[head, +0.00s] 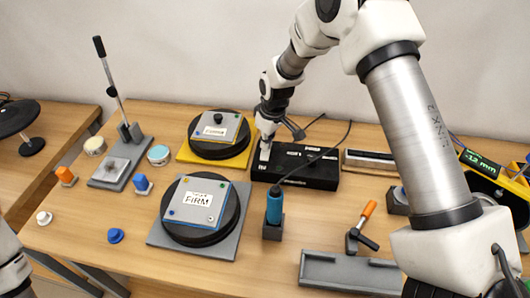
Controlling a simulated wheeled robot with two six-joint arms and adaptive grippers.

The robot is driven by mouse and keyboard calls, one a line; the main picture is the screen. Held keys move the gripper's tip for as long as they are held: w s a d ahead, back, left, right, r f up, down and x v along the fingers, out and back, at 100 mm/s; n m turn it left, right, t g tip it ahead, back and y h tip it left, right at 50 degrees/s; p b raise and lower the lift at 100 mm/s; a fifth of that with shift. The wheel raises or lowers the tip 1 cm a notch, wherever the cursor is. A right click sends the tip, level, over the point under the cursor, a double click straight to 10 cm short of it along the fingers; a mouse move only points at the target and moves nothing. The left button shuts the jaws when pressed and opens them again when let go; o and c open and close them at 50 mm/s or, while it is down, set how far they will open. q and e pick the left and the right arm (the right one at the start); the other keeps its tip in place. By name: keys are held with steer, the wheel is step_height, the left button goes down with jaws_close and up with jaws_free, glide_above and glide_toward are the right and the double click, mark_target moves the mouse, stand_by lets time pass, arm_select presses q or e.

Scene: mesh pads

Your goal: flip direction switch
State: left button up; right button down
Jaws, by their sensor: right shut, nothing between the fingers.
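A black box (318,176) with small white markings lies at the back middle of the table. A switch on it is too small or too hidden to make out. My right gripper (265,153) points down at the left end of the box, shut and empty. Its tip is at or just above the box top; I cannot tell whether it touches. The gripper hides part of that end. A blue-handled tool (274,208) stands upright in a grey holder in front of the box, with a black cable. My left gripper is out of view; only part of my left arm shows at the left edge.
Left of the box are two round black pads with FIRM plates, on a yellow base (213,161) and a grey base (189,244). A tall lever (112,88) stands at the back left. A grey tray (346,272) lies at front right. My right arm covers much of the right side.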

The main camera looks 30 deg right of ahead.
steer(key=shift+f, duration=0.25)
step_height(320, 180, up, 7)
steer(key=p, duration=0.5)
steer(key=shift+p, duration=0.35)
